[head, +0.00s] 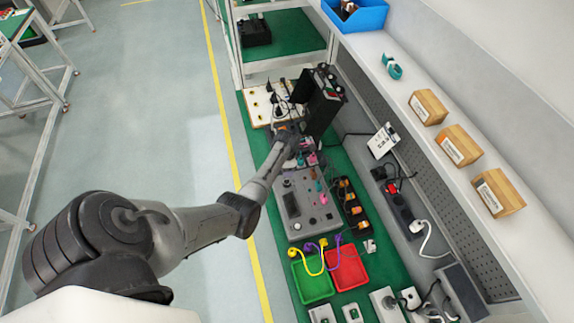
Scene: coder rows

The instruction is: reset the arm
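My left arm (200,222) comes in from the lower left and stretches out over the green workbench (372,210). Its gripper (291,131) is at the far part of the bench, close to a black upright device (322,108). The gripper is small and dark against clutter, so I cannot tell whether its fingers are open or shut, or whether it touches anything. My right gripper is out of view.
Below the arm lie a grey control box (305,203), a green tray (313,284), a red tray (348,268) and a black rack (350,205).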

